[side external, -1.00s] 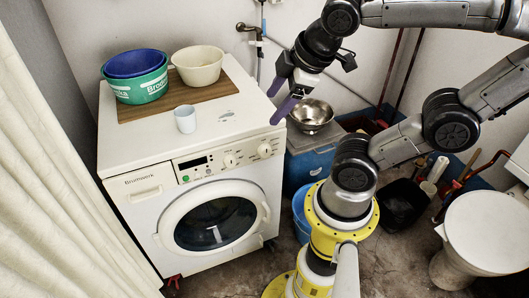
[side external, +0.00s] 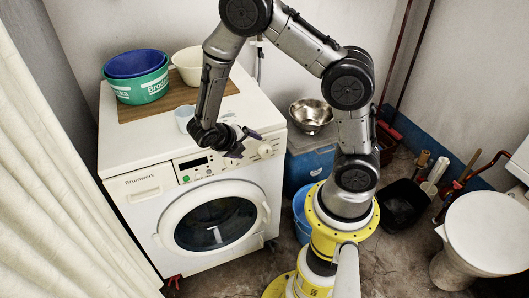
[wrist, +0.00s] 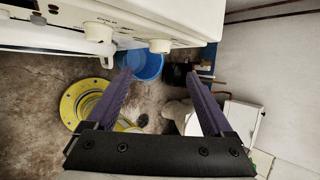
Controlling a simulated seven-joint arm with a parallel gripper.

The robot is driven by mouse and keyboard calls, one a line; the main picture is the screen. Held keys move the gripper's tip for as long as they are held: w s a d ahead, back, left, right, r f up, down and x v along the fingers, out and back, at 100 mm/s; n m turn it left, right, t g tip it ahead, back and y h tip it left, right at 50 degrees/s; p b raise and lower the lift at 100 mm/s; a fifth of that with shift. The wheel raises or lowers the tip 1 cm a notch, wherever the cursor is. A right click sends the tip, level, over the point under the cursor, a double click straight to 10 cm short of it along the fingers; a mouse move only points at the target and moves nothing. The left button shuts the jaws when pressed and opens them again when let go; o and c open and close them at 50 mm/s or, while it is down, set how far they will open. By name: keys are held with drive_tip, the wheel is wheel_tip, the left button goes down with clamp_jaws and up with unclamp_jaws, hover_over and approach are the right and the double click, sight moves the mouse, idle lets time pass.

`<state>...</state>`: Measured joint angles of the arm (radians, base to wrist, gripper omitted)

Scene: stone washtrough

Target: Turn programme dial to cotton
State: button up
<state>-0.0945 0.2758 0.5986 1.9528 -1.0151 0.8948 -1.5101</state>
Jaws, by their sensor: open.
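The white washing machine (side external: 150,215) has two round white dials on the right of its front panel. The right dial (side external: 265,151) is clear in the side view; the left one is largely hidden behind my gripper. The wrist view shows one dial (wrist: 98,32) at the upper left and another dial (wrist: 160,46) just beyond the fingertips, near the panel's end. I cannot read their markings or tell which is the programme dial. My gripper (side external: 248,143) is in front of the panel near the dials. Its purple fingers (wrist: 160,73) are apart with nothing between them.
A light blue cup (side external: 183,118) stands on the machine top, close behind my arm. Green and blue tubs (side external: 140,88) and a cream bowl (side external: 187,63) sit on a brown board. A metal bowl (side external: 311,115) rests on a blue box to the right.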

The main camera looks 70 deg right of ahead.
sight(264, 152)
drive_tip(key=x, duration=1.3)
drive_tip(key=shift+s+d+f, duration=0.15)
drive_tip(key=shift+d+f, duration=0.1)
drive_tip(key=shift+f, duration=0.05)
clamp_jaws()
